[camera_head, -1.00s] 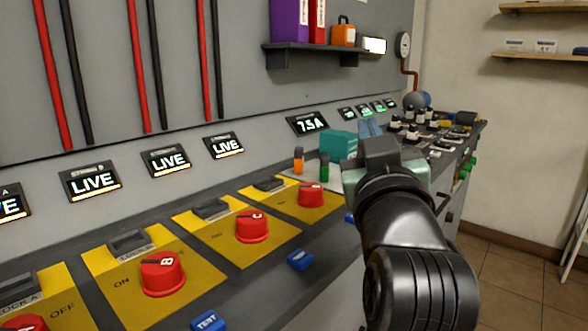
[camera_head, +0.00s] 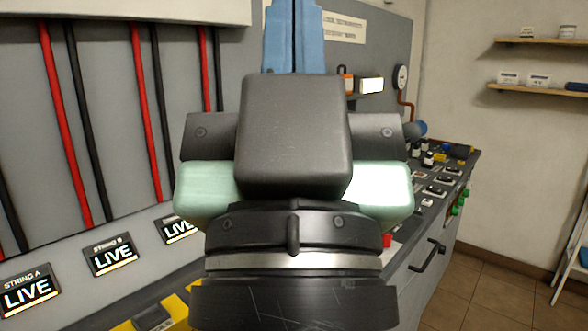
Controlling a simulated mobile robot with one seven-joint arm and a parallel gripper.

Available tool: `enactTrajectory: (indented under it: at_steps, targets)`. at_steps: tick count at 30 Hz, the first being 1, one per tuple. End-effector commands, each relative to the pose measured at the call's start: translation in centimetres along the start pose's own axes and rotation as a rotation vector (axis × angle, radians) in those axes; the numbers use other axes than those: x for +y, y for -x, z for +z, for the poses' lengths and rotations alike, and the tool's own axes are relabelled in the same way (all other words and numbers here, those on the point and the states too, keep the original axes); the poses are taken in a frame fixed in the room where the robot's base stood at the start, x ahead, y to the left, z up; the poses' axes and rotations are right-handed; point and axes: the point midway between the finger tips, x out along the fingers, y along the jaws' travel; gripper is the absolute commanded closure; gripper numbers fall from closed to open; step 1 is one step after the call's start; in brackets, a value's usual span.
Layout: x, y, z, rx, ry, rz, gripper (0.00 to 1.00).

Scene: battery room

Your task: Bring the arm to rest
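My gripper (camera_head: 294,35) is raised upright close in front of the camera and fills the middle of the view. Its black and pale green body hides much of the bench. Its two blue fingers point up side by side, with only a thin seam between them and nothing seen held. Their tips reach the top edge of the picture. The gripper is apart from the bench, in the air.
Battery string displays reading LIVE (camera_head: 110,257) line the bench at left, below red and black cables. A red knob (camera_head: 387,240) and a drawer handle (camera_head: 428,256) show right of my arm.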

Motion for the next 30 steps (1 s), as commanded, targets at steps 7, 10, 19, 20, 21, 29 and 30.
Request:
enactTrajectory:
  at_steps: [7,10,19,20,21,29,30]
  targets:
    - [0.0,-6.9,-6.5,-0.001,0.0,-0.001,1.0]
    - [0.0,-9.2,-8.7,-0.001,0.0,-0.001,1.0]
    - [0.0,-13.5,-12.7,-0.001,0.0,-0.001,1.0]
    - [0.0,-13.7,-12.9,-0.001,0.0,-0.001,1.0]
    - [0.0,-13.8,-13.0,-0.001,0.0,-0.001,1.0]
    - [0.0,-13.9,-13.1,-0.001,0.0,-0.001,1.0]
    - [0.0,-13.9,-13.1,-0.001,0.0,-0.001,1.0]
